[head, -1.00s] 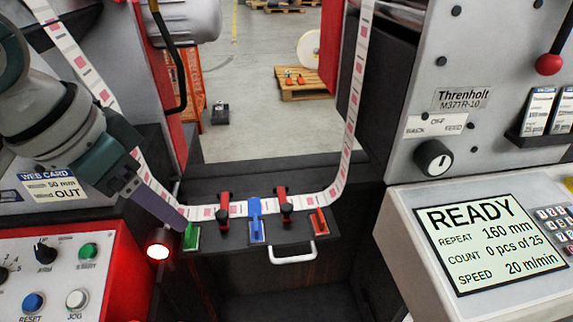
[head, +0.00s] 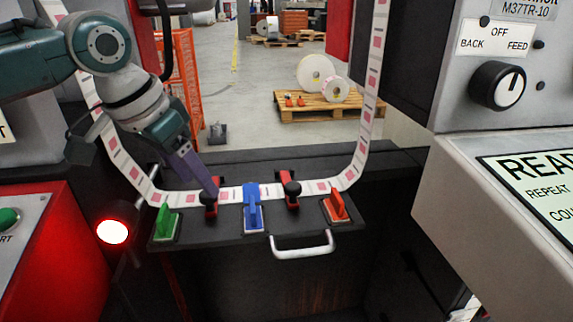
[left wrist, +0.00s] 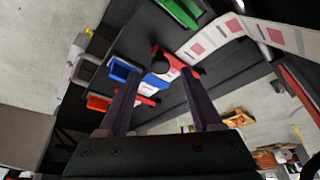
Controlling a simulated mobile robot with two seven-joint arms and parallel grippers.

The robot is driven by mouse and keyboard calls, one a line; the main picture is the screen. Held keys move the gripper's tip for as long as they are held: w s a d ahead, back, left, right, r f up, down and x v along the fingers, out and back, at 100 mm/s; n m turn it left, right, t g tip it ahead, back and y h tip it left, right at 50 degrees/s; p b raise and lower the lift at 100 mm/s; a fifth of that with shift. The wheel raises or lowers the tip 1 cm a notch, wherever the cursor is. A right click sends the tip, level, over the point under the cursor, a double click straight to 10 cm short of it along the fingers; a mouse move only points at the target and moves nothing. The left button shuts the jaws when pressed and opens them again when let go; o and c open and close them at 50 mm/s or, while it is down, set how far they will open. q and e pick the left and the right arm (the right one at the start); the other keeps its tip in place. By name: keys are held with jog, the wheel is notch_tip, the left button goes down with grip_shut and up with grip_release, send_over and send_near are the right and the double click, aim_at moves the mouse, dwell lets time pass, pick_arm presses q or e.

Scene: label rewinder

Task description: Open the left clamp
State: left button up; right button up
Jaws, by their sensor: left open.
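The left clamp (head: 211,207), red with a black knob, stands on the dark splice table (head: 200,233) over the printed web (head: 232,193). My left gripper (head: 212,188) reaches down to it from the upper left, its fingertips at the clamp's lever. In the left wrist view the open fingers (left wrist: 160,74) are spread on either side of the red left clamp (left wrist: 172,62); I cannot tell whether they touch it. The matching right clamp (head: 291,191) stands to the right. My right gripper is not in view.
A green block (head: 166,222), a blue lever piece (head: 253,208) and an orange block (head: 337,206) stand near the clamps. A white handle (head: 303,246) juts from the table front. A red lamp (head: 112,231) glows at left. The READY panel (head: 530,185) stands at right.

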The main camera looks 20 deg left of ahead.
aim_at(204, 196)
pick_arm(q)
jog(key=b+x, duration=0.1)
jog(key=x, duration=0.2)
jog(key=shift+f, duration=0.1)
jog(key=shift+c, duration=0.4)
grip_shut()
dwell(1.0)
